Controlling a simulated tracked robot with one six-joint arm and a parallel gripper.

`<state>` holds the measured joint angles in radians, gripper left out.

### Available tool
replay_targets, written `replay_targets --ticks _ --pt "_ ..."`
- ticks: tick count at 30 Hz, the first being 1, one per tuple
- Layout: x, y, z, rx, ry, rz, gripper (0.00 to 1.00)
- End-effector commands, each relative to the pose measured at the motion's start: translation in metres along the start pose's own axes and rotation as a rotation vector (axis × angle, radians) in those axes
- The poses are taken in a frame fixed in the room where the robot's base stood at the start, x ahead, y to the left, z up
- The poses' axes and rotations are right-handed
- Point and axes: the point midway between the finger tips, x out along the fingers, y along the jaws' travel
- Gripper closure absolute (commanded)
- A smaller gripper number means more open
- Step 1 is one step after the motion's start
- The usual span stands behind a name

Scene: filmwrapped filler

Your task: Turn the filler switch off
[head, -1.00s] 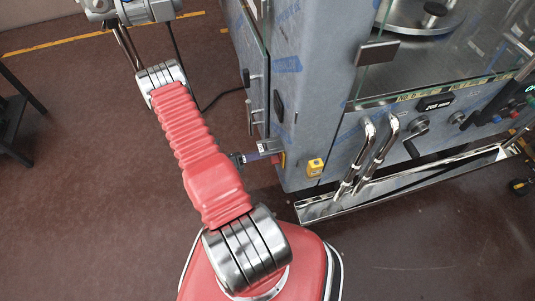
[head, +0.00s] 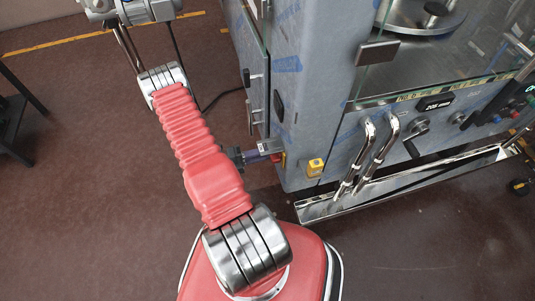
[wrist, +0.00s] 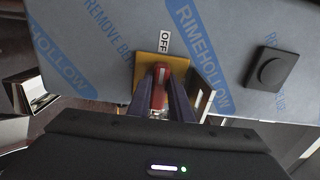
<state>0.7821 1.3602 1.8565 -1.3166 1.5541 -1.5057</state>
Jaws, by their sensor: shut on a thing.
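The filler switch is a red handle (wrist: 159,76) on a yellow plate (wrist: 179,66) in the wrist view. A white OFF label (wrist: 165,42) is fixed to the panel just above the plate. My gripper (wrist: 160,94) is shut on the red handle, with one dark finger on each side. The handle's red end lies between the fingertips, roughly in line with the label. The fingers hide part of the handle and plate. In the head view my gripper (head: 268,149) reaches the lower left corner of the filler (head: 315,75), where only a bit of red shows.
A black square knob (wrist: 272,69) is on the panel right of the switch. A yellow box (head: 316,167) is on the filler's front, near two chrome bent handles (head: 370,155) and a metal tray (head: 335,208).

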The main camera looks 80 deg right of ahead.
Motion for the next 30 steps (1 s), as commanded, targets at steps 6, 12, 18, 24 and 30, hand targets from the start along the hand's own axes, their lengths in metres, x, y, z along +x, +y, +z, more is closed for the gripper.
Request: replay_targets --ticks 6,12,18,24,30 --pt "0.001 0.0033 -0.0013 -0.013 0.001 0.007 1.0" --pt "0.0008 0.0034 -0.0011 -0.012 0.0 0.007 0.81" --pt "0.0004 0.0023 -0.0006 -0.01 0.0 0.005 0.67" --pt "0.0 0.0015 -0.0001 -0.009 -0.001 0.003 0.62" --pt "-0.003 0.0012 0.0003 -0.008 -0.002 0.003 0.62"
